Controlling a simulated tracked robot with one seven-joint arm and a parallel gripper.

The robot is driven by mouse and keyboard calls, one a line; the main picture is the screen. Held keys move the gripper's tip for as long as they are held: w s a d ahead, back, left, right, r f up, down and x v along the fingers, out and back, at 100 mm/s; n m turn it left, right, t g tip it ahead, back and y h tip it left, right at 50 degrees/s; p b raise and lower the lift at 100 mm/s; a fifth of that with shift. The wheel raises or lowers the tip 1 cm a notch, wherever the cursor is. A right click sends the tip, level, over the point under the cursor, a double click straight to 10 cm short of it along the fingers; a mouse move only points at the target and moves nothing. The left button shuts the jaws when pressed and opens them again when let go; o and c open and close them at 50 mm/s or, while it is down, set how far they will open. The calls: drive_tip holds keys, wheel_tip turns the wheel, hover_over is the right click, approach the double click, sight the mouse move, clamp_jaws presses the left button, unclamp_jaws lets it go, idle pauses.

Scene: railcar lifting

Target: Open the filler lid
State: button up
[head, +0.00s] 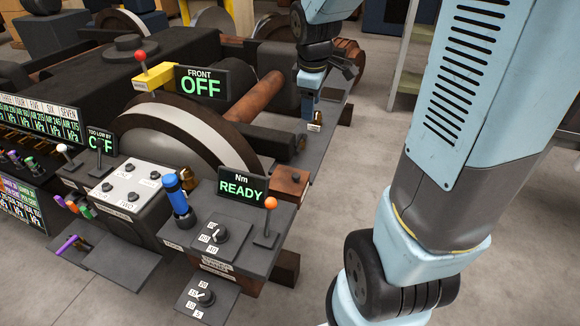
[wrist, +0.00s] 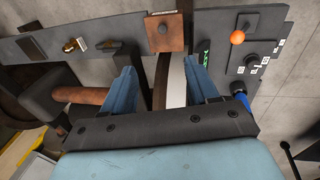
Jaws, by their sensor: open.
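A rust-brown square piece with a small dark knob on top, which looks like the filler lid (head: 290,180), sits at the right edge of the dark bench, behind the READY display. It lies flat and looks closed. In the wrist view this brown lid (wrist: 165,34) shows at the top centre, beyond my fingertips. My gripper (head: 309,108) is above the dark plate at the upper middle of the head view, behind the lid. In the wrist view my gripper (wrist: 163,72) has its two blue fingers apart with nothing held between them.
The READY display (head: 241,187), an orange-knobbed lever (head: 268,220) and a blue handle (head: 178,198) stand near the lid. A large wheel (head: 170,135) and a rusty axle (head: 258,98) lie to its left. A brass fitting (head: 315,122) is near my gripper.

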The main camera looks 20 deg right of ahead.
drive_tip(key=w+f+n+g, duration=0.1)
drive_tip(key=w+f+n, duration=0.45)
drive_tip(key=f, duration=0.35)
drive_tip(key=n+g, duration=0.1)
drive_tip(key=n, duration=0.2)
approach(296, 175)
drive_tip(key=shift+y, duration=0.4)
drive_tip(key=f, duration=0.8)
drive_tip(key=shift+w+d+f, duration=0.1)
drive_tip(key=shift+d+f, duration=0.2)
drive_tip(key=shift+d, duration=0.05)
drive_tip(key=shift+c, duration=0.2)
